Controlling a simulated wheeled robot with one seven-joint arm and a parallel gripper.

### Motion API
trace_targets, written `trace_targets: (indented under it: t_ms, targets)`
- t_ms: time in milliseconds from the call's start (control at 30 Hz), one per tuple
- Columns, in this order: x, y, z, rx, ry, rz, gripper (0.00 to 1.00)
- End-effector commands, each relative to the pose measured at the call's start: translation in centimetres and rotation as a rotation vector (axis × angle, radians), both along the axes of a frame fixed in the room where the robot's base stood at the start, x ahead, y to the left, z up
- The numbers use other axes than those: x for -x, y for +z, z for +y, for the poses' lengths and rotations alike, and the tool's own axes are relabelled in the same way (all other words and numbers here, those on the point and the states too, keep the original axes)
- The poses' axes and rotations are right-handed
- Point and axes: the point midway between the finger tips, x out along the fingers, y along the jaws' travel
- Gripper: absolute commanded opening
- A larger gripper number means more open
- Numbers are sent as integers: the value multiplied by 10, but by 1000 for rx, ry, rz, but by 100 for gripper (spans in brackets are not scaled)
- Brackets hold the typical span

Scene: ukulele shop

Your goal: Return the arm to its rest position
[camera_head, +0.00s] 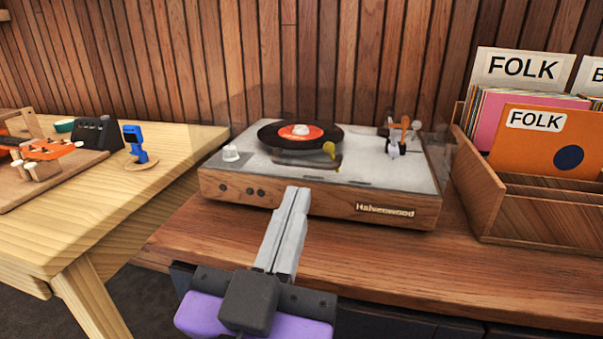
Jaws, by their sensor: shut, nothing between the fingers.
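A wood-and-grey turntable (330,203) stands on the brown cabinet, its front marked "Halvenwood". A black record (275,136) with a red label lies on its platter. A yellow piece (332,153), apparently the tonearm's head end, is at the record's front right edge; I cannot tell whether it touches the record. The tonearm base (395,140), with orange and white parts, stands at the deck's right rear. The arm tube between them is too faint to make out. My gripper (298,190) is shut and empty, its fingertips overlapping the turntable's front face in view, below the yellow piece.
A wooden record crate (490,207) with FOLK sleeves stands close at the right. A lighter table (120,200) at left holds a blue clip-on device (136,145) and a dark box (97,134). A slatted wall is behind. The cabinet top (400,252) in front is clear.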

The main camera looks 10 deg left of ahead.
Motion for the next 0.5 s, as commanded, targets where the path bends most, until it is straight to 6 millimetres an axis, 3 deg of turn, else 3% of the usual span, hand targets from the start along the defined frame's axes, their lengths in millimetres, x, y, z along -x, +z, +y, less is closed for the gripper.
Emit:
trace_targets:
  t_ms: [200,367,500]
  targets:
    - [11,0,5,31,9,-20,0]
    - [20,17,34,86,128,-98,0]
    - [32,-1,57,169,271,-142,0]
